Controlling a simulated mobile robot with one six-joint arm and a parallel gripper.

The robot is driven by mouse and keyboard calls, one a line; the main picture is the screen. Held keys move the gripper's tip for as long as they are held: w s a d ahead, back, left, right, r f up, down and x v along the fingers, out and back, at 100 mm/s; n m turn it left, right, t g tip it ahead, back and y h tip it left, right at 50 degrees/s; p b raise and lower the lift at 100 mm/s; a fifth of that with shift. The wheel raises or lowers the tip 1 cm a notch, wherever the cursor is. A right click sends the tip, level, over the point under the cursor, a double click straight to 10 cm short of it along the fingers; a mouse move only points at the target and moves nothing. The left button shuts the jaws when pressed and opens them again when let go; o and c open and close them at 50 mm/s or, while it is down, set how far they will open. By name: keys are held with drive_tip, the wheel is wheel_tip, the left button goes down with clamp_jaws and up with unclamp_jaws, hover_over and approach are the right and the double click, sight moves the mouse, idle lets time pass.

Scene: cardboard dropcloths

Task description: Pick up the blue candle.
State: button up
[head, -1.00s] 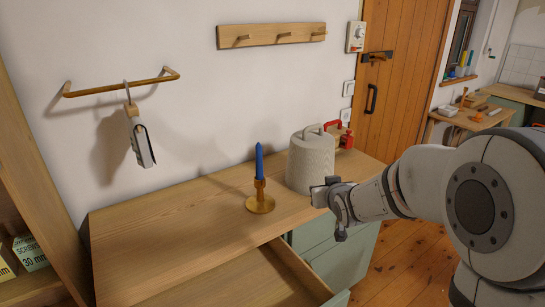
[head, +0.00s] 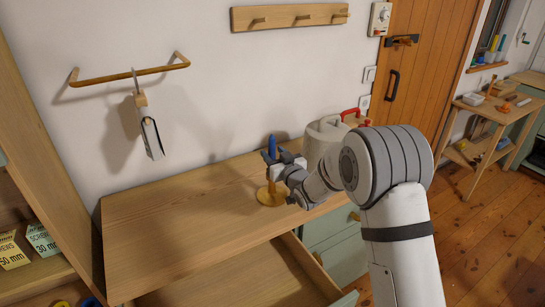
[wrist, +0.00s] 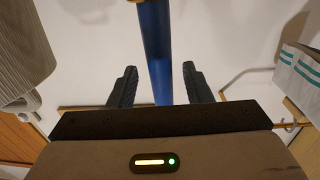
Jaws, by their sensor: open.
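The blue candle (head: 272,148) stands upright in a wooden candle holder (head: 268,196) on the wooden counter (head: 185,210). My gripper (head: 271,157) is at the candle, its jaws open. In the wrist view the candle (wrist: 155,50) runs between the two dark fingers of my gripper (wrist: 157,85), with a gap on each side. The candle's lower part is partly hidden behind my gripper in the head view.
A pale ribbed canister (head: 320,138) stands close to the right of the candle, partly behind my arm. A red object (head: 352,116) is beside it. An open drawer (head: 245,280) juts out below the counter. The counter's left part is clear.

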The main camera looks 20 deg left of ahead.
drive_tip(key=shift+x, duration=0.9)
drive_tip(key=shift+s, duration=0.15)
drive_tip(key=shift+c, duration=0.3)
clamp_jaws()
